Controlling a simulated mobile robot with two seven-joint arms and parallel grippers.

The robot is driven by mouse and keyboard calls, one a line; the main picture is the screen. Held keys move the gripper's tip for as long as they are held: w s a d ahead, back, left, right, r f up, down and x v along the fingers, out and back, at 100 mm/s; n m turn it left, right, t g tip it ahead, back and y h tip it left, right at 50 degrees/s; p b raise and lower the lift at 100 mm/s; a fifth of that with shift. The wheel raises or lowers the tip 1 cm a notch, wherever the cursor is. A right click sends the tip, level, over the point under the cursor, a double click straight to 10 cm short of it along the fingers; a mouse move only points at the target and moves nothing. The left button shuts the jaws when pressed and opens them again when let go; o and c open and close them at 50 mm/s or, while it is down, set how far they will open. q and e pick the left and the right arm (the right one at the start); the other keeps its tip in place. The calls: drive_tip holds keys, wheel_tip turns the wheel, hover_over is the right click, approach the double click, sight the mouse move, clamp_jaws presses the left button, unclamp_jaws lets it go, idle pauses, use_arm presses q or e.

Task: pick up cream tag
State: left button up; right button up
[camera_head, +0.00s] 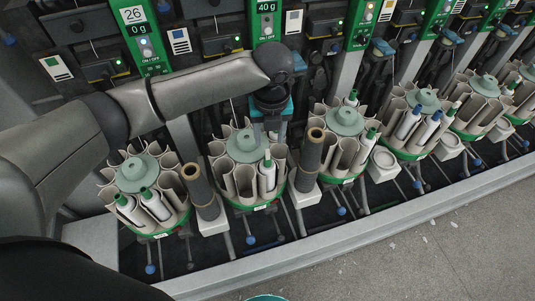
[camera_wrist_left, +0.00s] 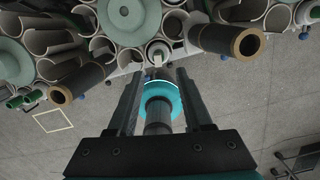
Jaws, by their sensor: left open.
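In the left wrist view a small cream piece (camera_wrist_left: 157,59) shows just beyond and between my fingertips, by the mouth of a pale holder tube. It is too small to tell surely that it is the cream tag. My left gripper (camera_wrist_left: 160,76) is open, with nothing held between its fingers. In the head view my left gripper (camera_head: 268,132) hangs over the second bobbin magazine (camera_head: 245,147) from the left. The cream piece cannot be made out there. My right gripper is not in view.
Round magazines with green rims stand in a row, such as the leftmost one (camera_head: 138,173). Brown-topped tubes stand between them, one on the left (camera_head: 204,191) and one on the right (camera_head: 311,151). Green display panels (camera_head: 143,38) line the back.

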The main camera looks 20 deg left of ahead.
sight(268, 152)
use_arm(q)
drive_tip(key=shift+w+a+f+b, duration=0.15)
drive_tip(key=shift+f+b, duration=0.05)
drive_tip(key=shift+f, duration=1.35)
drive_tip(key=shift+w+a+f+b, duration=0.1)
drive_tip(key=shift+a+f+b, duration=0.05)
drive_tip(key=shift+f, duration=1.4)
drive_tip(key=shift+c, duration=0.2)
clamp_jaws()
